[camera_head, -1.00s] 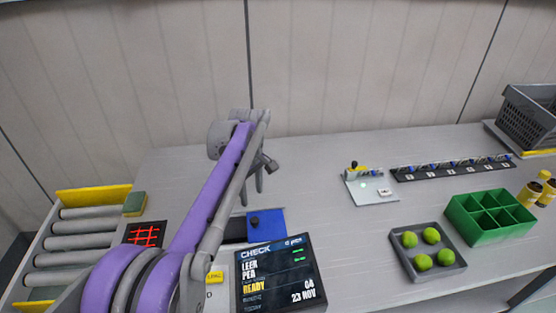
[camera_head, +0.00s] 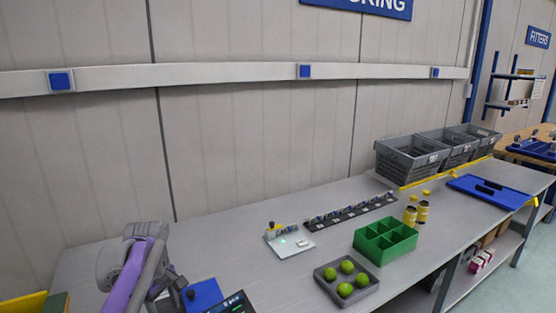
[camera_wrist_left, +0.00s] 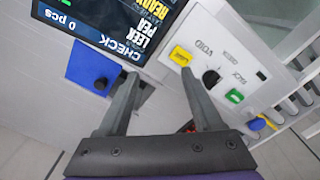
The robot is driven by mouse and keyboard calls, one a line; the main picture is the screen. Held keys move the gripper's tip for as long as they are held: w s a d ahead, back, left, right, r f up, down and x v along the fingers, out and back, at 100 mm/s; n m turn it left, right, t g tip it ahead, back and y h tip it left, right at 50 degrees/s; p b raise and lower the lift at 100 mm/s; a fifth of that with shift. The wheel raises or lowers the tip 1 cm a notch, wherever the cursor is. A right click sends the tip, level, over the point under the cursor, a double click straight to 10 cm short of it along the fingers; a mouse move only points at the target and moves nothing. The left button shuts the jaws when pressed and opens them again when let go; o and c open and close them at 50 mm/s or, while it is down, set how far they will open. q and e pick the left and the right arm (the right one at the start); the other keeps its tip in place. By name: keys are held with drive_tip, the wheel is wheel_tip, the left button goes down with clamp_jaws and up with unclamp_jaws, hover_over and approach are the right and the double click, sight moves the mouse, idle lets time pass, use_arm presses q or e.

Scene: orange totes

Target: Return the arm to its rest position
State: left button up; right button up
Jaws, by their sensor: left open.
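My left arm, purple and grey, comes in at the lower left of the head view. Its gripper (camera_head: 160,292) is partly cut off near the bottom edge there. In the left wrist view the gripper (camera_wrist_left: 165,95) is open, with its two dark fingers spread apart and nothing between them. The fingers hang over a check screen (camera_wrist_left: 105,30) and a grey panel (camera_wrist_left: 225,75) with a yellow button, a black knob and a green button. A blue block with a black knob (camera_wrist_left: 88,70) lies left of the fingers. My right gripper is not in view.
A grey tray (camera_head: 324,284) with several green balls, a green divided box (camera_head: 372,248) and two yellow-capped bottles (camera_head: 424,208) stand on the bench. A dark strip of small parts (camera_head: 345,214) lies behind. Grey crates (camera_head: 408,160) line the back right.

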use_arm(q)
drive_tip(key=s+d+f+m+t, duration=0.1)
drive_tip(key=s+d+f+m, duration=0.2)
drive_tip(key=s, duration=0.5)
drive_tip(key=s+d+f+m+t, duration=0.2)
drive_tip(key=s+d+f+m, duration=0.1)
drive_tip(key=s+m, duration=0.3)
drive_tip(key=s+d+f+m+t, duration=0.2)
drive_tip(key=s+d+f+m, duration=0.1)
drive_tip(key=s, duration=0.7)
drive_tip(key=shift+d+f+m, duration=0.4)
drive_tip(key=shift+f+m, duration=0.25)
drive_tip(key=shift+m, duration=0.25)
